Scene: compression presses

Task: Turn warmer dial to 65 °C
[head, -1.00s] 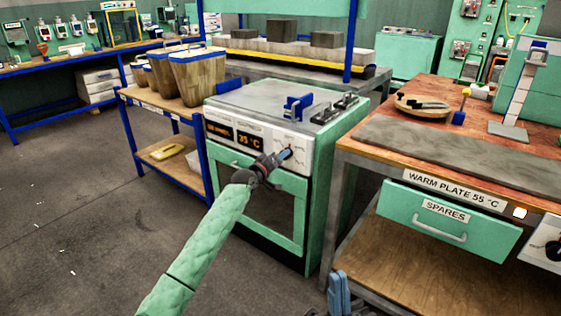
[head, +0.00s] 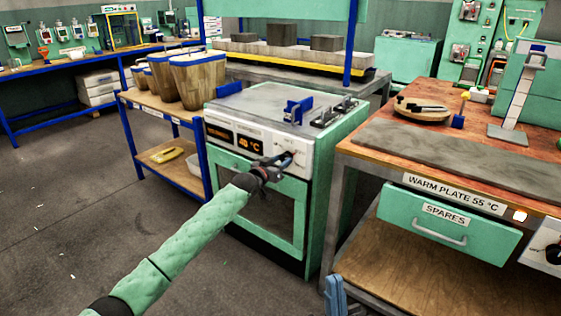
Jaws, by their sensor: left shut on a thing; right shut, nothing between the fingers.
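The green and white warmer (head: 318,165) stands in the middle of the head view. Its orange display (head: 250,142) appears to read 40 °C. My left gripper (head: 284,160) is at the right side of its front panel, shut on the dial. The dial is small and mostly hidden by the fingers, so its pointer cannot be read. My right gripper (head: 336,292) is at the bottom edge, in front of the wooden bench. It is shut and empty, partly cut off by the frame.
The wooden bench (head: 440,150) with a grey plate labelled WARM PLATE 55 °C stands close on the right, above a SPARES drawer (head: 447,222). A blue-framed cart (head: 150,122) with wooden buckets stands to the left. The floor at front left is open.

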